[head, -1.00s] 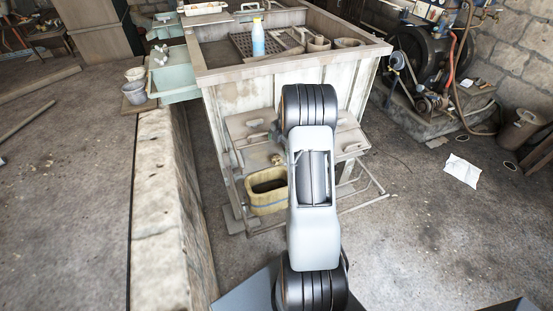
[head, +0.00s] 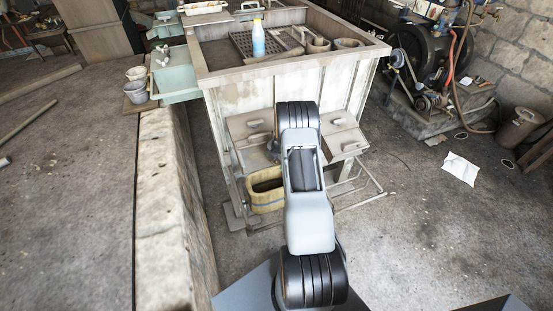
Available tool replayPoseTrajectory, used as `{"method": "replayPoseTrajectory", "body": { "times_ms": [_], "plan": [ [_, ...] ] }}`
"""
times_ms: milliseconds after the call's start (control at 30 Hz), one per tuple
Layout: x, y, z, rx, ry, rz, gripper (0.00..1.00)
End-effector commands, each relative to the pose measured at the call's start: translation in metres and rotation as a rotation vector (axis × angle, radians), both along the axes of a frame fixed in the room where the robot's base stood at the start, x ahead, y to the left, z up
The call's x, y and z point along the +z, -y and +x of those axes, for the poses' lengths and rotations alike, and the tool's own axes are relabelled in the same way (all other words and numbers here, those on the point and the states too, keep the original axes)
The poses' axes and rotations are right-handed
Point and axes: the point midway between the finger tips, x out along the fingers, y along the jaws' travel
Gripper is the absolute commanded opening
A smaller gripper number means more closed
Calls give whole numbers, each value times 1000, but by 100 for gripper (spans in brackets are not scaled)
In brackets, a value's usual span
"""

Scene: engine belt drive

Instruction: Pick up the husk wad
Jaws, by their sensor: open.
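I cannot make out a husk wad anywhere in the head view. My gripper is not visible; the arm's far end is hidden behind my own arm links, which reach toward the front of the wooden bench (head: 228,120). A yellowish oval tub (head: 267,202) with a dark inside stands low in front of the bench, just left of my arm. Its right edge is close to my arm in the picture.
Wooden drawer fronts (head: 344,148) show on both sides of my arm. A stone ledge (head: 158,200) runs along the left. The engine belt drive (head: 432,95) stands at upper right. A white paper (head: 460,169) lies on open floor.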

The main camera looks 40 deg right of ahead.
Motion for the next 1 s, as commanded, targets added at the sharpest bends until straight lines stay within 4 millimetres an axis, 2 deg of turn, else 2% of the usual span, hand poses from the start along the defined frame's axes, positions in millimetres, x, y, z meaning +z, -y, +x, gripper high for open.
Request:
{"method": "replayPoseTrajectory", "body": {
  "times_ms": [267,833,1000],
  "plan": [
    [-3,0,1,0,1,-1,85],
    [-3,0,1,0,1,-1,32],
    [-3,0,1,0,1,-1,31]
  ]
}}
